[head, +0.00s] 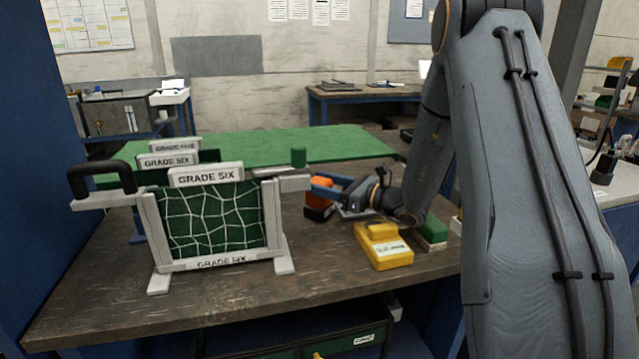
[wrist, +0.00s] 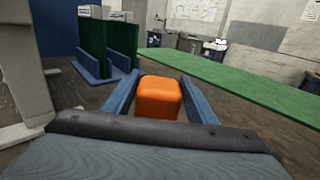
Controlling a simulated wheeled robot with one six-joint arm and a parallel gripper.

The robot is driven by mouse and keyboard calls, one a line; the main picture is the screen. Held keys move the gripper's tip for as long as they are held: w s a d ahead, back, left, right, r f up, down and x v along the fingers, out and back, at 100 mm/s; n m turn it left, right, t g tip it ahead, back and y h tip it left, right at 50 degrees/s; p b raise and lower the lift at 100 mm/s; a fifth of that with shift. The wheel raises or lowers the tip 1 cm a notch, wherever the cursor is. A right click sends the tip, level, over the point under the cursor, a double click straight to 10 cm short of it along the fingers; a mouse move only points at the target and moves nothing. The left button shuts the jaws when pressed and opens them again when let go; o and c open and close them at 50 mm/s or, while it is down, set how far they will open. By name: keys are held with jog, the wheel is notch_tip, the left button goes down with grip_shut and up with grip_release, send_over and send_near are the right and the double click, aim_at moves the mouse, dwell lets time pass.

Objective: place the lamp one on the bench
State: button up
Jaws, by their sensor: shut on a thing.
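My gripper (head: 326,191) is low over the dark wooden bench (head: 350,272), right of the grey frame. Its blue fingers are shut on an orange block (head: 320,183) with a dark lower part. In the wrist view the orange block (wrist: 159,98) sits between the two fingers of my gripper (wrist: 158,82). I cannot tell whether its underside touches the bench. No lettering shows on it, so I cannot tell if it is lamp one.
Grey frames marked "GRADE SIX" (head: 207,177) with a netted green panel stand left. A yellow block with a label (head: 385,250) and a green block (head: 432,232) lie to the right. The front of the bench is clear.

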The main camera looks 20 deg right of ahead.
jog(key=shift+f, duration=0.1)
jog(key=o, duration=1.2)
jog(key=shift+o, duration=0.2)
jog(key=b+v, duration=0.1)
jog(key=v, duration=1.1)
jog(key=shift+r, duration=0.2)
